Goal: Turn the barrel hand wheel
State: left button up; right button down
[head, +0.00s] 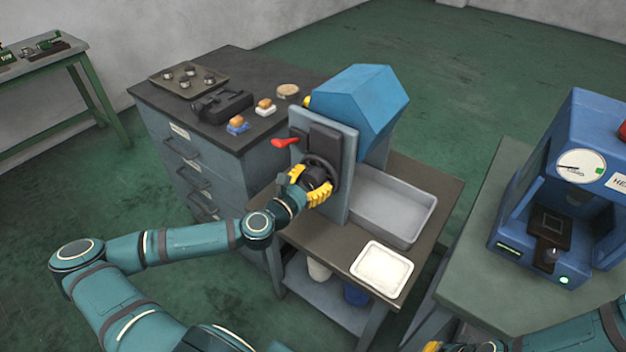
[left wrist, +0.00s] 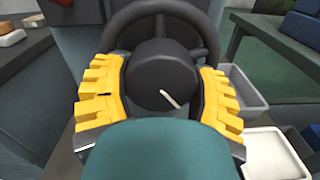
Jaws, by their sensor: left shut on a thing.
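The barrel hand wheel is a black ring (left wrist: 168,18) on the front of a grey upright plate with a blue barrel housing (head: 362,103). A dark round hub with a light mark (left wrist: 166,78) faces the left wrist camera. My left gripper (head: 312,188) is at the wheel, with its yellow-padded fingers on both sides of the hub. In the left wrist view the fingers (left wrist: 161,90) are shut on the hub; the rim shows behind them. The light mark slants down to the right. At the bottom right of the head view, a yellow bit of my right gripper (head: 433,346) shows; its jaws are cut off.
A grey bin (head: 392,207) and a white tray (head: 382,269) stand right of the machine. A dark-topped drawer cabinet (head: 215,125) is behind left, and a blue press (head: 560,190) is at right.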

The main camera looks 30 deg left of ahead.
pick_arm(q)
jog(key=shift+m, duration=1.5)
jog(key=shift+a+m+p, duration=0.1)
jog(key=shift+m+p, duration=0.4)
jog(key=shift+m, duration=1.4)
jog(key=o, duration=1.2)
jog(key=shift+s, duration=0.15)
